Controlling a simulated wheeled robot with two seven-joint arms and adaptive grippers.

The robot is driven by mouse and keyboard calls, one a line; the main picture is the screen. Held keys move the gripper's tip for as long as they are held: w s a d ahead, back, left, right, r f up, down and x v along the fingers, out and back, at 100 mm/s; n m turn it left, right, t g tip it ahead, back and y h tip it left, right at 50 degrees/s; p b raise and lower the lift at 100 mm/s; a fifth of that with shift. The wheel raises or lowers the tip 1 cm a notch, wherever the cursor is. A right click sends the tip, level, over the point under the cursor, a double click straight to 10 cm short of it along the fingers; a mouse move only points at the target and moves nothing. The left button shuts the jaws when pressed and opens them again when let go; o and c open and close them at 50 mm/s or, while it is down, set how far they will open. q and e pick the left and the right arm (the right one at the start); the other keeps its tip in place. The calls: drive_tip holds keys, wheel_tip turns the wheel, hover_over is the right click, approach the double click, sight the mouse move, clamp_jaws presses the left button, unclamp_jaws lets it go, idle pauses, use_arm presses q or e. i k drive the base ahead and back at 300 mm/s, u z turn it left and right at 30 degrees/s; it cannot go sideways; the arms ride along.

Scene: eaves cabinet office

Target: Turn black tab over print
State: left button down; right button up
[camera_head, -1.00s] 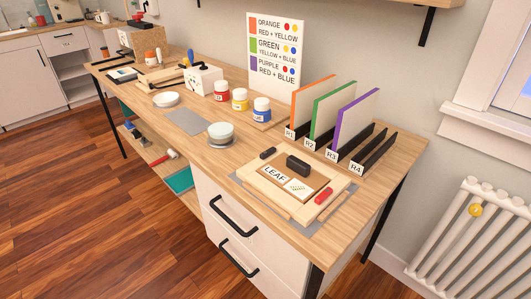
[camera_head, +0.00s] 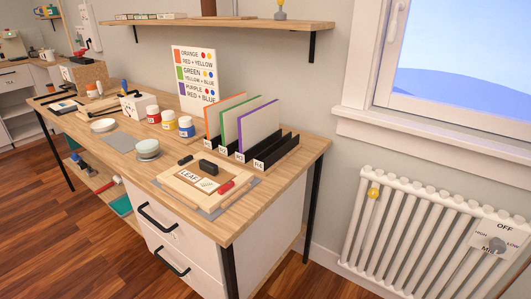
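A pale wooden frame (camera_head: 181,192) lies on a grey mat near the front right of the workbench. A small black tab (camera_head: 185,160) sits at its far left corner. A larger black block (camera_head: 208,167) stands by the far side of the frame's opening. A "LEAF" label (camera_head: 189,175) and a small white print (camera_head: 207,185) with a leaf-like pattern lie inside the frame. A red tab (camera_head: 225,187) lies at the right of the print. The black tab is apart from the print. Neither of my grippers is in view.
A black rack (camera_head: 278,150) with orange, green and purple boards stands behind the frame. Paint jars (camera_head: 186,127), a round pale container (camera_head: 148,148) and a colour chart (camera_head: 194,72) are to the left. A radiator (camera_head: 425,235) stands right of the bench; a shelf (camera_head: 230,24) hangs above.

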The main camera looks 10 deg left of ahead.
sight(184, 160)
drive_tip(key=z, duration=0.85)
drive_tip(key=i, duration=1.3)
drive_tip(key=u, duration=2.05)
